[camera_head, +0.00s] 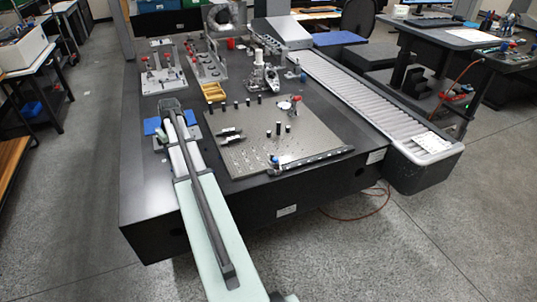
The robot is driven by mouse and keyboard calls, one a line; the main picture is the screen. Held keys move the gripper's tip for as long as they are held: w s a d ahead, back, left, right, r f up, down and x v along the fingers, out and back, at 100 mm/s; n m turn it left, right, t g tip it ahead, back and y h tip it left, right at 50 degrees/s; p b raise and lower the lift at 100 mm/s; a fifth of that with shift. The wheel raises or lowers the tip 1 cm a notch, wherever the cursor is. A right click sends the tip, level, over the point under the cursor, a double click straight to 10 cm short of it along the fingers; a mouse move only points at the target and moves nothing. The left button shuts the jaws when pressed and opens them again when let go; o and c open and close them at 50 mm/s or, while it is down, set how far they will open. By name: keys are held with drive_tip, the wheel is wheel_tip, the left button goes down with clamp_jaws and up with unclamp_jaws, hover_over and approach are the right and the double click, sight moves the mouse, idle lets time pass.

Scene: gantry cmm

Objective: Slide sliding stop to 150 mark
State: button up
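A dark rail (318,159) runs along the front edge of the grey perforated plate. A small blue-and-dark piece (275,161) sits at the rail's left end; it looks like the sliding stop. Scale marks and the 150 mark are too small to read. My pale green arm reaches in from the bottom, left of the plate, and ends in a dark grey part near a blue mat. The arm's far end is well left of the rail and apart from it. I cannot make out gripper fingers or whether they hold anything.
The plate (240,164) carries several black pins, dark cylinders and a red-topped piece (295,100). Behind it stand a yellow tray (214,92) and metal fixtures (207,66). A roller conveyor (365,98) runs along the right. The black table (150,205) is bare at its left front.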

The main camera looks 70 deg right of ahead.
drive_tip(key=s+d+r+m+g, duration=0.1)
drive_tip(key=s+d+r, duration=0.1)
drive_tip(key=s+d, duration=0.55)
drive_tip(key=s+d+r, duration=0.3)
drive_tip(key=s+d, duration=0.2)
drive_tip(key=s, duration=0.5)
wheel_tip(320, 180, up, 3)
drive_tip(key=m+g, duration=0.1)
hover_over(272, 154)
wheel_tip(272, 154, down, 13)
drive_tip(key=shift+s+f, duration=0.1)
drive_tip(key=shift+c, duration=0.3)
clamp_jaws()
